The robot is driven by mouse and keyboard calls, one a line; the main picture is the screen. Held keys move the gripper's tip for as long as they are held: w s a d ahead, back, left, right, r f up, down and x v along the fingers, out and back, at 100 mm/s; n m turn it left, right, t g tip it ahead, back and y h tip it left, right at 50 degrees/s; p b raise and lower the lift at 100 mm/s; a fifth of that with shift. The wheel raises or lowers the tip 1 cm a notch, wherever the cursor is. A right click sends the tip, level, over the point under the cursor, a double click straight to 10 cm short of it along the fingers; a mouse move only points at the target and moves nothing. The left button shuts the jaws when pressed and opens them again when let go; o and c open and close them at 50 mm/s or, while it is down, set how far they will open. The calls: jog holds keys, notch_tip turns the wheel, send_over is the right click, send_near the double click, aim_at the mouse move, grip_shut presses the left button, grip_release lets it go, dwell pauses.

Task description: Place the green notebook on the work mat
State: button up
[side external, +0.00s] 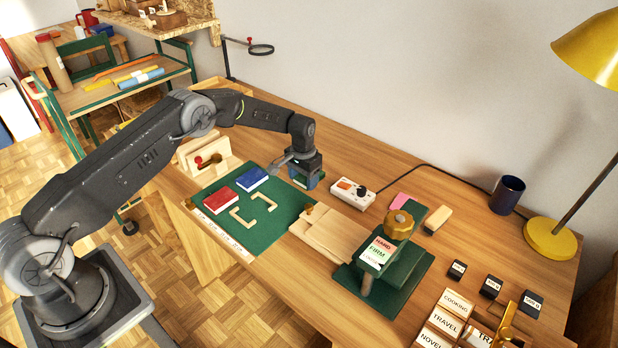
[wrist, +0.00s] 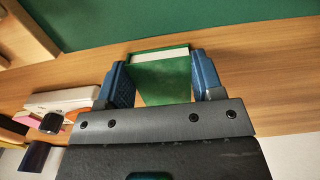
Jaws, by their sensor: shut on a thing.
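The green notebook (wrist: 163,82), with a pale page edge, is between the two blue finger pads of my gripper (wrist: 158,66) in the wrist view. My gripper is shut on it, and it also shows in the side view (side external: 306,180), above the desk by the mat's far right edge. The notebook is mostly hidden there by the fingers. The green work mat (side external: 268,226) lies on the desk with a red book (side external: 220,200), a blue book (side external: 252,179) and two pale corner brackets (side external: 240,216) on it. The mat also fills the top of the wrist view (wrist: 190,20).
A white switch box (side external: 352,193) stands right of my gripper. A wooden board (side external: 328,232) and a green press with a wooden knob (side external: 398,222) stand further right. A wooden holder (side external: 207,158) is behind the mat. The bracketed area of the mat is clear.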

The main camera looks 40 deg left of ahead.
aim_at(302, 179)
jog(key=shift+a+r, duration=0.15)
jog(key=shift+r, duration=1.05)
jog(key=shift+a+r, duration=0.15)
jog(key=shift+r, duration=1)
jog(key=s+a+r, duration=0.6)
jog(key=a, duration=0.3)
jog(key=s+d, duration=1.2)
jog(key=s, duration=0.3)
jog(key=a+r+n, duration=0.1)
jog(key=a+n, duration=0.6)
jog(key=n, duration=1.1)
jog(key=a+r+n, duration=0.1)
jog(key=a+n, duration=0.7)
jog(key=n, duration=1)
jog(key=w+d+f, duration=0.2)
jog(key=d, duration=0.1)
jog(key=w+d+f, duration=0.2)
jog(key=d, duration=0.1)
jog(key=w+d+f, duration=0.2)
jog(key=d+f, duration=0.1)
jog(key=shift+w+d, duration=0.3)
jog(key=shift+w, duration=0.05)
jog(key=shift+f, duration=1.95)
